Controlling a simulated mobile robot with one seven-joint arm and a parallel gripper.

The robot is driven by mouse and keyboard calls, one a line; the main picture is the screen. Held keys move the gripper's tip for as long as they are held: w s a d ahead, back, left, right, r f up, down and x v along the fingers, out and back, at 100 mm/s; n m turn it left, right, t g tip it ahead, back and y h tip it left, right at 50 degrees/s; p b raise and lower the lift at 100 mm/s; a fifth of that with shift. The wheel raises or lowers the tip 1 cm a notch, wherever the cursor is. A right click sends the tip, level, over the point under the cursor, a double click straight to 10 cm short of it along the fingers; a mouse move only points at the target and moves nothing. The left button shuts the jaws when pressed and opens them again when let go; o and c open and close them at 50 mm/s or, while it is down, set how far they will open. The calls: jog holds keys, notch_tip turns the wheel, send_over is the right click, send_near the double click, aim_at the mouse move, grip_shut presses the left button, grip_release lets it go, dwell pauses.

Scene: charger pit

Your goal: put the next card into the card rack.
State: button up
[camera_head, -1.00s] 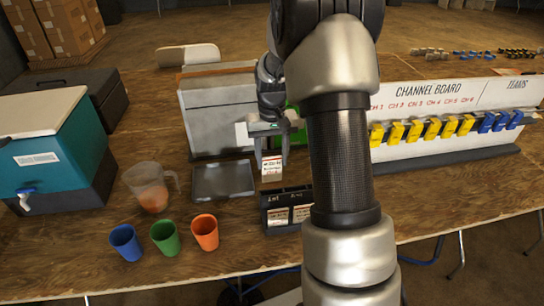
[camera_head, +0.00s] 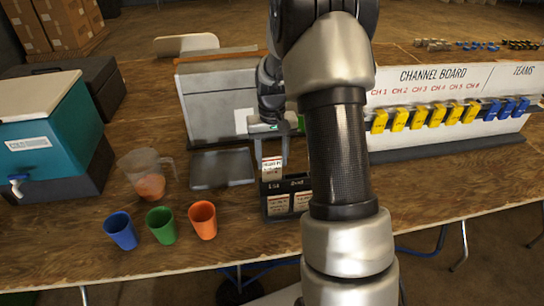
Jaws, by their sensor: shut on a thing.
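A white card with red and black print (camera_head: 271,164) is held upright between the fingers of my gripper (camera_head: 271,153). My gripper is shut on the card, just above the back of the black card rack (camera_head: 276,210). The card's lower edge is close to the rack; I cannot tell whether it touches. The rack stands on the table and has small white labels along its top edge. Two cards (camera_head: 278,204) (camera_head: 303,201) show in its front row. My arm hides the rack's right end.
A grey tray (camera_head: 222,168) lies left of the rack. A clear jug (camera_head: 147,180) and blue (camera_head: 121,231), green (camera_head: 161,225) and orange (camera_head: 203,220) cups stand further left. A grey box (camera_head: 210,105) is behind; the channel board (camera_head: 440,115) with yellow and blue devices is at right.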

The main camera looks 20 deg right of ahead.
jog(key=shift+f, duration=0.45)
jog(key=o, duration=1.1)
notch_tip(320, 180, up, 18)
jog(key=p, duration=0.2)
jog(key=shift+f, duration=0.25)
